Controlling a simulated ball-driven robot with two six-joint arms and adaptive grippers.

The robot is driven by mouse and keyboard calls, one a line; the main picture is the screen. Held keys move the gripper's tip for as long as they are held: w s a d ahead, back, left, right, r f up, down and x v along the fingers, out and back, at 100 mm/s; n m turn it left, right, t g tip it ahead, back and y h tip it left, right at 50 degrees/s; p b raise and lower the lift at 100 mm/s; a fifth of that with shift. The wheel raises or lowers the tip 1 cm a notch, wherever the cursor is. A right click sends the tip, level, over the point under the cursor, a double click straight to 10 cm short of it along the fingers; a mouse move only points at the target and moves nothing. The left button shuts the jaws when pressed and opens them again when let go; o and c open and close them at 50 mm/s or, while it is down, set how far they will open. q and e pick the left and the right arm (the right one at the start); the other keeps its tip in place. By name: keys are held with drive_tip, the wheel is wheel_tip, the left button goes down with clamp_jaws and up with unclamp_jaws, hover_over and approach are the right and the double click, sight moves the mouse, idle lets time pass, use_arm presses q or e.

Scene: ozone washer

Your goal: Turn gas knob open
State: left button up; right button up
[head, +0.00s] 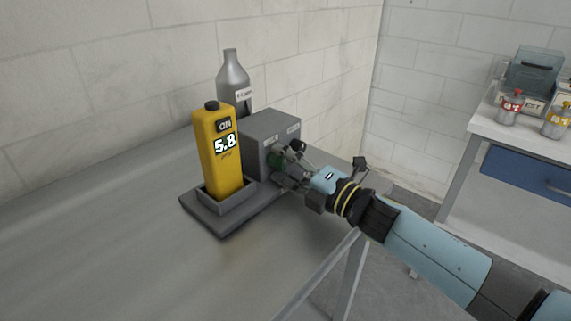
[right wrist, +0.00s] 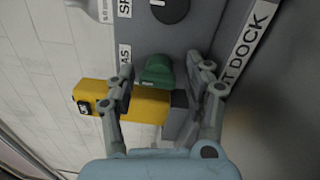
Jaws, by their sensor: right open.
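The green gas knob (right wrist: 157,70) sits on the front face of a grey box, beside a partly hidden label ending in "AS". In the head view the knob (head: 274,160) is small and partly covered by my right gripper (head: 287,167). In the right wrist view my right gripper (right wrist: 166,76) is open, with one finger on each side of the knob. A gap shows between the knob and each finger, so I see no grip on it. My left gripper is out of view.
The grey box (head: 262,128) stands on a metal table (head: 130,220). A yellow meter reading 5.8 (head: 220,165) stands in a grey dock. A grey bottle (head: 233,75) is behind. A black dial (right wrist: 171,9) is near the green knob. A bench with bottles (head: 510,107) is at right.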

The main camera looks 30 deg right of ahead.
drive_tip(key=shift+s, duration=0.1)
drive_tip(key=v, duration=1.2)
